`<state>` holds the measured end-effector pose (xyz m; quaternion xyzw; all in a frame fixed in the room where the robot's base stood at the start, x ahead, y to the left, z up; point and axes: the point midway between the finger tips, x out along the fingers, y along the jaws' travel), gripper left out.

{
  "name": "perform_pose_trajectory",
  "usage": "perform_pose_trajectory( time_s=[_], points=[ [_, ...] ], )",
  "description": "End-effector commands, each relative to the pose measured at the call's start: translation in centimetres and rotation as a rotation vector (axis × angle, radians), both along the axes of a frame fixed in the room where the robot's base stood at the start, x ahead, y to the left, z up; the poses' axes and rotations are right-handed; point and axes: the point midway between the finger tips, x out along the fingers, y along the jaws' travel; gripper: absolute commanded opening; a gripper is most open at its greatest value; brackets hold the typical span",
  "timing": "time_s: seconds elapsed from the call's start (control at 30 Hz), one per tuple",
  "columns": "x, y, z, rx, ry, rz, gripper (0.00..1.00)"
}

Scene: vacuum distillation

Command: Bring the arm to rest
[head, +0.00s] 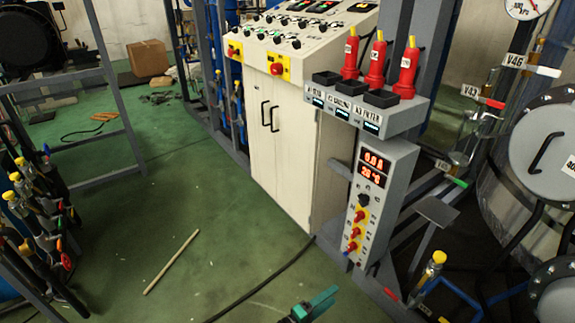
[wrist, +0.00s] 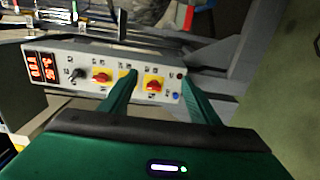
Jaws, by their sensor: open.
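My gripper (head: 314,304) shows at the bottom edge of the head view, its green fingers low in front of the cabinet and control box. In the wrist view my gripper (wrist: 158,78) has its two green fingers apart with nothing held between them. Beyond the fingers is the grey control box (wrist: 60,66) with red digits, a black knob and red-on-yellow switches. The same control box (head: 382,205) stands upright in the head view, right of my gripper. I cannot tell the exact gap between fingertips and box.
A cream cabinet (head: 284,160) with a sloped console stands behind. A shelf (head: 372,117) holds red-handled plugs. A vessel with a round lid (head: 545,150) is at right, and valve pipes (head: 42,220) at left. A stick (head: 171,262) and black cable (head: 262,283) lie on otherwise open green floor.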

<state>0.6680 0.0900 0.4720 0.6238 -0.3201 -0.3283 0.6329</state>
Motion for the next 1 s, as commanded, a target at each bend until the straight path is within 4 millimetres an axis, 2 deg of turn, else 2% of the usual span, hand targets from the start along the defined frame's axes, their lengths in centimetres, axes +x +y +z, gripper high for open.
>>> perform_pose_trajectory(
  time_s=[0.27, 0.57, 0.77, 1.0],
  points=[
    [0.7, 0.8, 1.3, 0.034, 0.021, -0.051, 0.56],
    [1.5, 0.6, 4.4, 0.098, 0.053, -0.157, 0.56],
    [2.7, -0.7, 8.0, 0.177, 0.092, -0.283, 0.56],
    [4.1, -3.5, 13.7, 0.31, 0.147, -0.466, 0.56]
  ],
)
